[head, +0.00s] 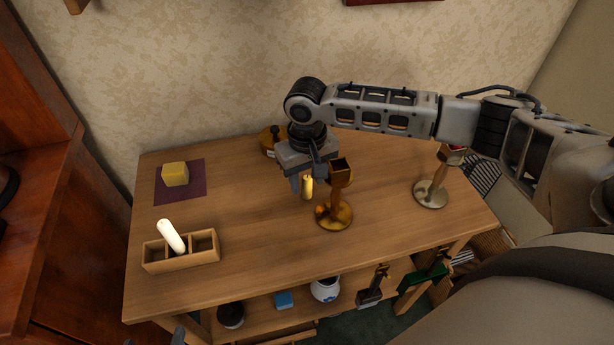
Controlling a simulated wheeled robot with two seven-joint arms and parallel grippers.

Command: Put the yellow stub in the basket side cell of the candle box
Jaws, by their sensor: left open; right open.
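The yellow stub (307,189) shows upright just left of the brass candlestick (335,215). My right gripper (308,184) points down over the stub from above, its jaws open, with a finger on the stub's left; I cannot tell whether they touch. The wooden candle box (182,264) stands at the table's front left, with cells in a row. A white candle (171,236) leans in its middle part. The right cell, toward the wicker basket (492,241), looks empty.
A yellow block (175,174) sits on a purple mat (194,190) at the back left. A second candlestick (431,194) stands at the right. A brass object (270,139) is at the back by the wall. The table (255,235) is clear between box and brass candlestick.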

